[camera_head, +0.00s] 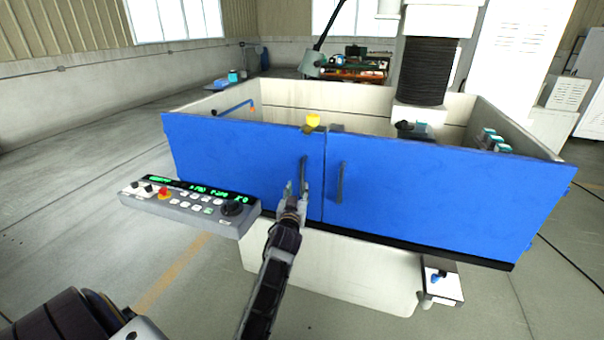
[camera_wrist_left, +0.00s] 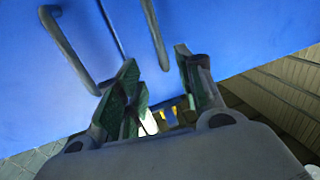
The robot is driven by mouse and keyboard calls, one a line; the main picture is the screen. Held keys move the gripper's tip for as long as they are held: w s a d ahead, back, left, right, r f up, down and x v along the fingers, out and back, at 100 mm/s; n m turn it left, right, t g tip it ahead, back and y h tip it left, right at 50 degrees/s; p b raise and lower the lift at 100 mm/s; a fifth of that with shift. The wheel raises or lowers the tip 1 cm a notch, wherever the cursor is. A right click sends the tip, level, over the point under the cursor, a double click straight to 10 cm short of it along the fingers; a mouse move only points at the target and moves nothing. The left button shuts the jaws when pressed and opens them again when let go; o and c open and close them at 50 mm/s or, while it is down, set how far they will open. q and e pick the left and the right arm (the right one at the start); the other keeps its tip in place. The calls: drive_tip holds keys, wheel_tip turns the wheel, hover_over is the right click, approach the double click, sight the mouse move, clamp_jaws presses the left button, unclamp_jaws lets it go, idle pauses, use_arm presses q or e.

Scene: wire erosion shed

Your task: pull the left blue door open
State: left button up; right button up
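The left blue door (camera_head: 235,165) is closed, level with the right blue door (camera_head: 440,195) along a thin seam. Its dark upright bar handle (camera_head: 303,170) is near the seam. The right door's handle (camera_head: 339,182) is just across it. My left gripper (camera_head: 297,188) is at the lower part of the left handle. In the left wrist view, my left gripper (camera_wrist_left: 157,60) is open, with one end of the left handle (camera_wrist_left: 153,30) between its fingertips and gaps showing. The right door's handle (camera_wrist_left: 68,48) is outside the fingers. My right gripper is out of view.
A control panel (camera_head: 190,203) with buttons and a red knob juts out in front of the left door. A yellow piece (camera_head: 312,121) sits at the doors' top edge near the seam. A small white box (camera_head: 441,283) is low at the right. Open floor lies to the left.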

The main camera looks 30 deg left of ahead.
sight(302, 173)
use_arm(q)
drive_tip(key=x, duration=0.6)
drive_tip(key=shift+w, duration=0.1)
drive_tip(key=shift+p+x, duration=0.3)
drive_tip(key=shift+x, duration=1.65)
drive_tip(key=shift+w+a, duration=0.3)
drive_tip(key=shift+w, duration=0.3)
drive_tip(key=shift+w+a, duration=0.2)
drive_tip(key=shift+w, duration=0.2)
drive_tip(key=shift+w+a, duration=0.1)
drive_tip(key=shift+w, duration=0.05)
drive_tip(key=c, duration=0.8)
clamp_jaws()
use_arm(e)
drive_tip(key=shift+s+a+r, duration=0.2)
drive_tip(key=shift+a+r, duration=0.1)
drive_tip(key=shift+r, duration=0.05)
